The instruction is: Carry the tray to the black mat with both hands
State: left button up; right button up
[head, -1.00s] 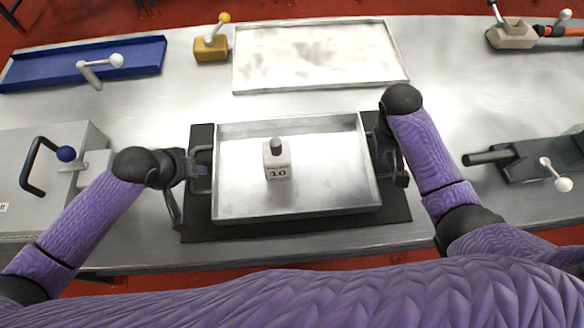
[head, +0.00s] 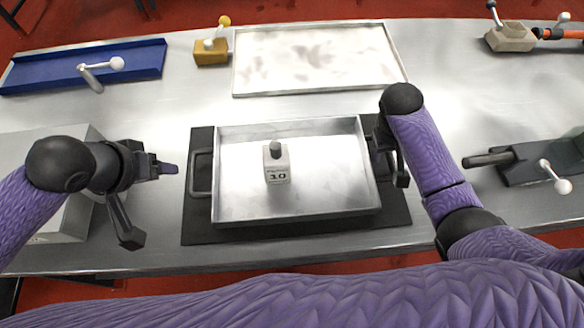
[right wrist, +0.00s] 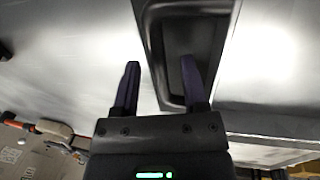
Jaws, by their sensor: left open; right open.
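The silver tray (head: 330,205) lies on the black mat (head: 300,238), with mat showing on its left, right and front. A small block marked 10 (head: 277,171) stands upright in the tray. My left gripper (head: 168,168) is open and empty, left of the tray's left handle (head: 200,173) and apart from it. My right gripper (head: 388,165) is at the tray's right side. In the right wrist view its fingers (right wrist: 160,85) are open, with the dark right handle (right wrist: 172,60) between or just beyond them. I cannot tell whether they touch it.
A second shallow tray (head: 318,92) lies behind. A blue tray (head: 130,66) and a yellow block with a lever (head: 211,50) are at the back left. A grey box (head: 65,225) stands at the left, and a dark clamp fixture (head: 535,163) at the right.

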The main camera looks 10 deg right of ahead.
notch_tip(320, 180, up, 11)
jog(key=a, duration=0.2)
jog(key=shift+a, duration=0.1)
